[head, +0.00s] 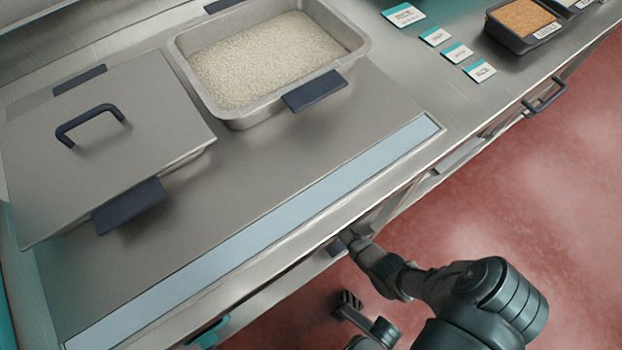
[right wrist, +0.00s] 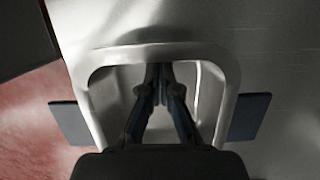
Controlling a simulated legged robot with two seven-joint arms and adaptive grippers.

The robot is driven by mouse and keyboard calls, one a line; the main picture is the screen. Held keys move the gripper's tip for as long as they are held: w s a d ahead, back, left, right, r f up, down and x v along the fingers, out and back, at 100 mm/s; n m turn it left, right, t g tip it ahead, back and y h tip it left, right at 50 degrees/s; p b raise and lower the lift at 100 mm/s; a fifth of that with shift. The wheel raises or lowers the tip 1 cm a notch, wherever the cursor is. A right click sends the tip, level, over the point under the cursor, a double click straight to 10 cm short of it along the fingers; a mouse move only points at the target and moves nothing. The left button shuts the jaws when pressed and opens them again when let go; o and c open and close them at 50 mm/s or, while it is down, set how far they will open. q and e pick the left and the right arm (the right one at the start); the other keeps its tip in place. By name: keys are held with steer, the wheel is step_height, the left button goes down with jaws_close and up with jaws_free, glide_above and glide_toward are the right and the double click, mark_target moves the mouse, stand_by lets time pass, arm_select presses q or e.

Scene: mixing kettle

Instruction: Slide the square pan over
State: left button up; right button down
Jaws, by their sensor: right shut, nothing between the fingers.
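In the right wrist view, a squarish metal pan (right wrist: 150,55) with a rounded rim has a dark handle tab (right wrist: 71,122) on its left side and another on its right (right wrist: 247,117). My right gripper (right wrist: 160,76) is shut and empty, its fingertips over the pan's inside; I cannot tell whether they touch it. My body hides the pan's near side. I cannot tell whether the tab belongs to this pan.
On the steel counter (head: 300,165), a lidded pan (head: 140,125) stands at left, and an open pan (head: 340,75) of white grains behind it. Labels (head: 404,15) and a black tub (head: 510,42) are at upper right. A drawer handle (head: 545,98) juts over the red floor (head: 540,190).

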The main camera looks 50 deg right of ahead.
steer(key=shift+d+f, duration=0.1)
steer(key=shift+d, duration=0.15)
steer(key=a, duration=0.2)
steer(key=w+a, duration=0.1)
steer(key=a, duration=0.1)
steer(key=shift+p, duration=0.4)
steer(key=shift+s+d, duration=0.1)
